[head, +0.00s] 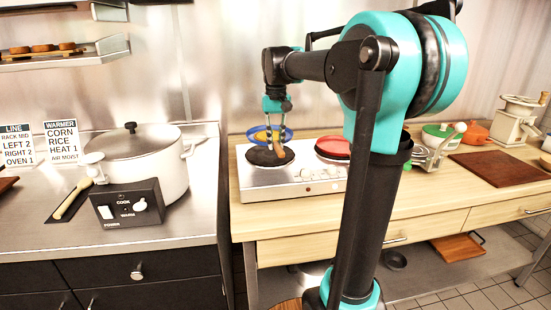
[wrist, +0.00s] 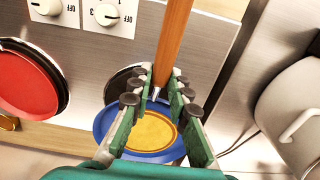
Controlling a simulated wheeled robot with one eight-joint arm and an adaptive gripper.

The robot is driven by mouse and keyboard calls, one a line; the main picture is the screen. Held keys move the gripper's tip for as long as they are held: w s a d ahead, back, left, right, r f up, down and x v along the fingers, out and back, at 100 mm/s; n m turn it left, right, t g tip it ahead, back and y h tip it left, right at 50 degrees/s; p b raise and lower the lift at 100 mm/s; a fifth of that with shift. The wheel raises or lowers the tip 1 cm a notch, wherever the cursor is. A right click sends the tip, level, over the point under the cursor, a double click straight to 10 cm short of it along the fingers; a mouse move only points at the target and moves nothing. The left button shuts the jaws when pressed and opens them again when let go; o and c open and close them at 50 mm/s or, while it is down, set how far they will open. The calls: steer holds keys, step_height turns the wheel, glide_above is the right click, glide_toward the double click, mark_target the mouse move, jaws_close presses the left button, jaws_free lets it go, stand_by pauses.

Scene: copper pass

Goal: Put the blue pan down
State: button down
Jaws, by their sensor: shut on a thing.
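The blue pan (head: 259,136) has a yellow inside and a brown wooden handle (head: 277,151). My gripper (head: 276,118) points down and is shut on the handle near the pan. In the wrist view the handle (wrist: 174,40) runs up between the fingers, and the pan (wrist: 150,132) shows below them, partly covered by the fingers. The pan is at the back left of the steel hotplate, behind much of the dark left burner (head: 262,158). The burner (wrist: 121,84) also shows beside the pan in the wrist view. I cannot tell whether the pan touches the hotplate.
A red pan (head: 333,148) sits on the right side of the hotplate (head: 300,188). A steel counter with a white rice cooker (head: 150,170) stands to the left, across a narrow gap. A brown board (head: 500,166), a grinder and bowls lie to the right on the wooden table.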

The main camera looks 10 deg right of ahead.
steer(key=shift+f, duration=3.2)
steer(key=c, duration=1.4)
jaws_free()
steer(key=shift+f, duration=0.1)
steer(key=shift+c, duration=0.2)
step_height(320, 180, up, 12)
steer(key=shift+r, duration=0.15)
